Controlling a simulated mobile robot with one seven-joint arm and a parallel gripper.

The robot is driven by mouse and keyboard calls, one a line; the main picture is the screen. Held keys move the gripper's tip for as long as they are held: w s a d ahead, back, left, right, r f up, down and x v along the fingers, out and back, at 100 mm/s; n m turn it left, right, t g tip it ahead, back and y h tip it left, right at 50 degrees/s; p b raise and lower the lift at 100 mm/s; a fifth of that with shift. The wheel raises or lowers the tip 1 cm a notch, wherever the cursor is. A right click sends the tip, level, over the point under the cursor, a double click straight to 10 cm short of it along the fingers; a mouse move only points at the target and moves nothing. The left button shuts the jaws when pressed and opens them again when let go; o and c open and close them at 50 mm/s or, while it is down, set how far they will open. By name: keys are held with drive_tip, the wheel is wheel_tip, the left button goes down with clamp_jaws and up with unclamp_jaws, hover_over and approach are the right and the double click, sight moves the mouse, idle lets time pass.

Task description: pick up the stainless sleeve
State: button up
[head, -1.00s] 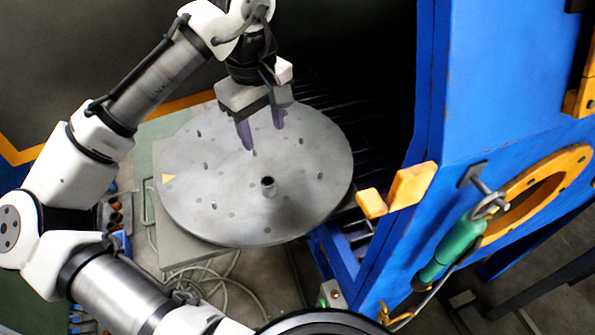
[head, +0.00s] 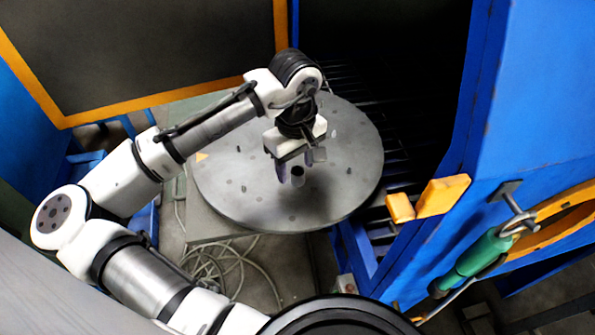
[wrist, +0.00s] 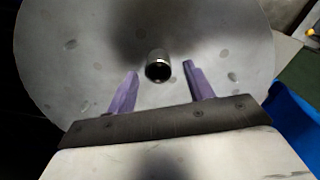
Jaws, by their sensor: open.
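The stainless sleeve (head: 298,172) is a short, hollow metal cylinder standing upright on the round grey turntable (head: 235,205). In the wrist view, the sleeve (wrist: 158,66) shows its dark open bore and lies ahead of and between the two purple fingers. My gripper (head: 295,176) is above the turntable, very close to the sleeve, with its fingers pointing down. In the wrist view my gripper (wrist: 160,70) is open with nothing between its pads. Whether the fingertips are down beside the sleeve or still above its rim cannot be told.
The turntable has several small holes or pegs and a yellow mark (head: 201,156). A blue cabinet frame (head: 530,120) with yellow blocks (head: 442,195) and a green-handled tool (head: 475,258) stands to the right. Loose cables (head: 235,262) lie on the floor below.

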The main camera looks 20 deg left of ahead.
wheel_tip(320, 180, down, 2)
drive_tip(key=c, duration=1.1)
drive_tip(key=shift+r, duration=0.15)
